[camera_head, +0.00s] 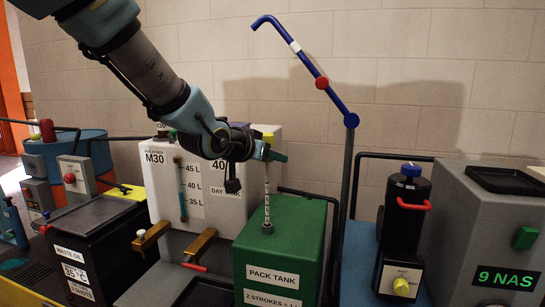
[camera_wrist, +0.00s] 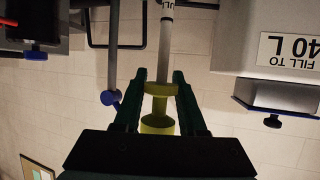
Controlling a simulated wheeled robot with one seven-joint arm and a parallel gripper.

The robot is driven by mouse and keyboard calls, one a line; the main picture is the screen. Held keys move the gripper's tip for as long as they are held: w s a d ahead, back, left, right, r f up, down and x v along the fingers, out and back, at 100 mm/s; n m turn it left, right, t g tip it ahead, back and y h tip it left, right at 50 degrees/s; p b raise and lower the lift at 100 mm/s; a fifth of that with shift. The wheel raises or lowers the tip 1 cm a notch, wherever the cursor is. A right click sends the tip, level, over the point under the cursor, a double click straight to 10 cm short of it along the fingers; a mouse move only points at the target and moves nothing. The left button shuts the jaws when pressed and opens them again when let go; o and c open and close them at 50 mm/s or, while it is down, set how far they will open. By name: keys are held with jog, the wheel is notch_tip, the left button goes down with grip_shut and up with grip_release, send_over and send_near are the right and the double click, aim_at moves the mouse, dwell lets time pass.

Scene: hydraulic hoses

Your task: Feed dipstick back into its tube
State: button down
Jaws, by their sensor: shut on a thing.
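The dipstick (camera_head: 267,195) hangs upright below my gripper in the head view. It is a pale rod with dark markings, and its yellow handle (camera_head: 268,136) shows at the top. My gripper (camera_head: 268,153) is shut on the handle end. In the wrist view my gripper (camera_wrist: 161,85) has its two dark green fingers on either side of the yellow handle (camera_wrist: 158,122), with the rod (camera_wrist: 166,45) running away from me. The rod's lower end meets the small collar of the tube (camera_head: 267,228) on top of the green pack tank (camera_head: 285,230). How deep it sits is hidden.
The white day tank (camera_head: 220,197) stands just behind and left. A blue bent lever (camera_head: 300,55) on a grey post (camera_head: 346,185) rises to the right. A black canister (camera_head: 405,215) and grey unit (camera_head: 490,225) stand further right. Brass handles (camera_head: 200,245) stick out left.

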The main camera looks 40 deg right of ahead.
aim_at(273, 227)
jog(key=shift+f+b, duration=7.25)
jog(key=shift+f, duration=1.3)
jog(key=shift+c, duration=2)
grip_release()
jog(key=shift+a, duration=0.1)
